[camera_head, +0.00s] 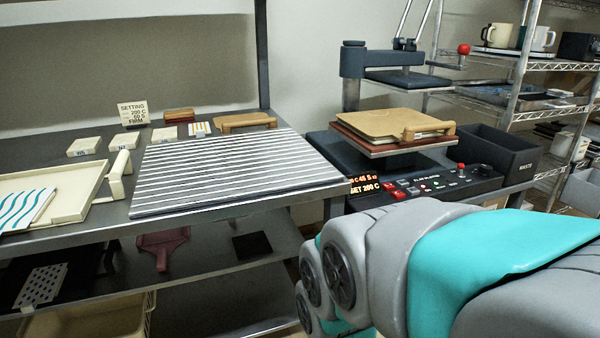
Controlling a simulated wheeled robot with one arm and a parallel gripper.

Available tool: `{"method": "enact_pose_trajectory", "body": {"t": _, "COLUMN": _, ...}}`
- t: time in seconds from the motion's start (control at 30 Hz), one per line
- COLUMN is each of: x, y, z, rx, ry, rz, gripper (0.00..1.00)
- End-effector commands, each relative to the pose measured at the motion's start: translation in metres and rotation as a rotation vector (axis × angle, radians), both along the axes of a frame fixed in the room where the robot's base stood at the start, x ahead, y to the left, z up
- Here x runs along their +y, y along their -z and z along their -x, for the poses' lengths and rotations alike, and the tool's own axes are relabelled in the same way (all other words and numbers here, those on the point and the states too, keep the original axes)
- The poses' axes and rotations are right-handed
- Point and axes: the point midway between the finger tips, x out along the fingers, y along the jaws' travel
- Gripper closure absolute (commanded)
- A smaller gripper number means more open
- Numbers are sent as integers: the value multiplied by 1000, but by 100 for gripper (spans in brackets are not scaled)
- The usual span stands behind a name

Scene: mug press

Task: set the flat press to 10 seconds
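The flat press (352,62) stands at the right end of the bench, its dark upper plate swung up and back. A wooden-topped board with a wooden handle (395,123) lies on the press. The control panel (445,184) is at the press front, with red buttons (389,186) and small lit lamps. Its red display (364,185) appears to read 45 S on the upper line and SET 200 C below; part of the upper line is hard to read. My grey and teal arm fills the lower right, in front of the panel. My gripper is not in view.
A striped board (235,170) covers the bench middle. A cream tray (75,190) is at left. A setting card (132,113) reads 200 C and FIRM; its seconds are unclear. A black waste bin (495,152) sits right of the press. Wire shelves (520,70) stand behind.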

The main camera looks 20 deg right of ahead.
Motion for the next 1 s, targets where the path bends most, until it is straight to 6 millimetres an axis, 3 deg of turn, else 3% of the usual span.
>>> {"method": "enact_pose_trajectory", "body": {"t": 0.1, "x": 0, "y": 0, "z": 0, "rx": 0, "ry": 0, "rz": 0, "gripper": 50}}
{"method": "enact_pose_trajectory", "body": {"t": 0.53, "x": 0, "y": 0, "z": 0, "rx": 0, "ry": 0, "rz": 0, "gripper": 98}}
{"method": "enact_pose_trajectory", "body": {"t": 1.0, "x": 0, "y": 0, "z": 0, "rx": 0, "ry": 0, "rz": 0, "gripper": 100}}
